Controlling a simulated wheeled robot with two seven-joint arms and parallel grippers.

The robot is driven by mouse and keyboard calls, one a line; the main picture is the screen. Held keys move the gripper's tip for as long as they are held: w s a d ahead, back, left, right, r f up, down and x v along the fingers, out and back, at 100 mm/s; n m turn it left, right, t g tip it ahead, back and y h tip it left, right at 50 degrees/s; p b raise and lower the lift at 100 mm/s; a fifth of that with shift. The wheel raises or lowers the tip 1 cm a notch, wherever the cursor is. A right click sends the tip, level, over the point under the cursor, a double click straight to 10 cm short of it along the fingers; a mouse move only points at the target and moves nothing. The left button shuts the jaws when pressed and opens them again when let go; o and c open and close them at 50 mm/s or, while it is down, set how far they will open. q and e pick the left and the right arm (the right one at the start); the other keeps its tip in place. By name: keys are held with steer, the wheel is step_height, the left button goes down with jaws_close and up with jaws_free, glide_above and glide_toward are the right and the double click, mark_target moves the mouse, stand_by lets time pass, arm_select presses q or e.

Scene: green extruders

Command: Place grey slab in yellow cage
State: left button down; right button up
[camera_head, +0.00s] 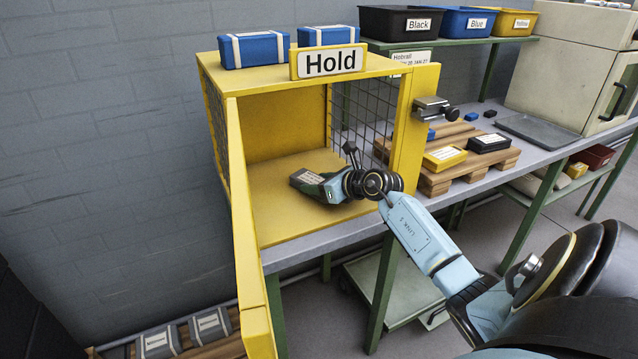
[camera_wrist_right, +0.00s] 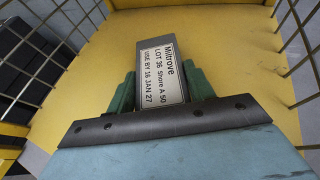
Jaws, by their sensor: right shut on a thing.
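The yellow cage (camera_head: 262,212) stands at the left end of the bench with a "Hold" sign (camera_head: 331,62) on top and its front door (camera_head: 243,220) open. My right gripper (camera_head: 322,186) reaches in through the front and is shut on the grey slab (camera_head: 306,180), inside the cage near its floor. In the right wrist view the labelled grey slab (camera_wrist_right: 160,70) sits between the green fingers (camera_wrist_right: 158,90), over the yellow floor. I cannot tell whether the slab touches the floor. My left gripper is not in view.
Mesh walls (camera_head: 358,115) and the latch post (camera_head: 415,120) stand close to my right arm. Two blue boxes (camera_head: 254,49) lie on the cage roof. A pallet (camera_head: 450,165) with yellow and black boxes stands right of the cage. The cage floor around the slab looks clear.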

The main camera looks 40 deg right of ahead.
steer(key=o, duration=1.1)
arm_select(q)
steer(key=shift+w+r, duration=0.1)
arm_select(e)
steer(key=shift+o, duration=0.2)
steer(key=shift+r, duration=0.15)
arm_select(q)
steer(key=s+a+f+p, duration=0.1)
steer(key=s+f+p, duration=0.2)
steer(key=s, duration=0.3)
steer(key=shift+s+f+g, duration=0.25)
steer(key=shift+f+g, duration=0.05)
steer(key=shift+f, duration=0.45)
arm_select(e)
steer(key=v, duration=1.2)
